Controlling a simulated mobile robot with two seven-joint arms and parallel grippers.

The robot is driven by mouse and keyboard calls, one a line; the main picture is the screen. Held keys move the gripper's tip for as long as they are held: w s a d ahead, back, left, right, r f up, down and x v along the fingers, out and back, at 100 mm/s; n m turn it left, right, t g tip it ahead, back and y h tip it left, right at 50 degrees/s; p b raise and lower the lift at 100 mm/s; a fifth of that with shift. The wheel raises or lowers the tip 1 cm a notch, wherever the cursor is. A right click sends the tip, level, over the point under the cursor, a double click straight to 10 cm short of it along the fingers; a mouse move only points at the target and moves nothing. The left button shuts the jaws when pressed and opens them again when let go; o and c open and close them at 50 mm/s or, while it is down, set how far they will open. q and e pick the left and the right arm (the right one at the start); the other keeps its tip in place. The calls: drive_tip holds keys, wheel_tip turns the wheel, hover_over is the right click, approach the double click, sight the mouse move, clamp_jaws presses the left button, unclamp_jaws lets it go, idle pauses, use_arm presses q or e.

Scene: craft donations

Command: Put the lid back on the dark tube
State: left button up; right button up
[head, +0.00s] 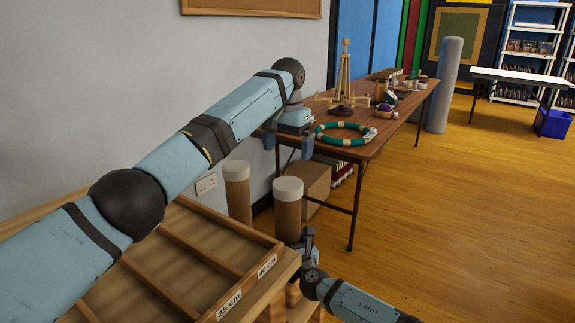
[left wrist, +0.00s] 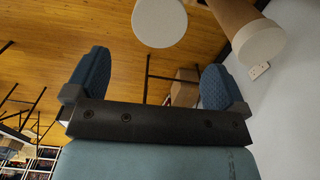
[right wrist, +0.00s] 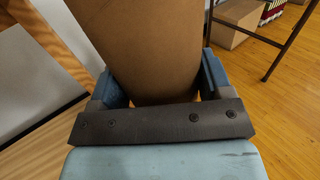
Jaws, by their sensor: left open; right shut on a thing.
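The dark tube (head: 287,217) stands upright beside the wooden divided tray, and its brown side fills the middle of the right wrist view (right wrist: 150,45). A white lid (head: 288,188) sits on its top; in the left wrist view the lid (left wrist: 159,23) is a round white disc. My right gripper (head: 298,244) is shut around the tube's side below the lid. My left gripper (head: 288,147) is open and empty above the lid, apart from it. The tube's lower end is mostly hidden by my right gripper and the tray.
A lighter tube (head: 238,195) with a white top stands just left, near the wall. The divided wooden tray (head: 262,241) is at the front left. A brown table (head: 365,148) with a green ring (head: 345,135) stands behind, a cardboard box (head: 311,180) under it. Floor to the right is clear.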

use_arm(q)
drive_tip(key=shift+r, duration=0.6)
use_arm(e)
drive_tip(key=o, duration=1.3)
use_arm(q)
wheel_tip(320, 180, up, 4)
drive_tip(key=p, duration=0.4)
drive_tip(key=shift+r, duration=0.2)
use_arm(e)
drive_tip(key=v, duration=1.3)
drive_tip(key=shift+s+d, duration=0.1)
drive_tip(key=shift+s, duration=0.25)
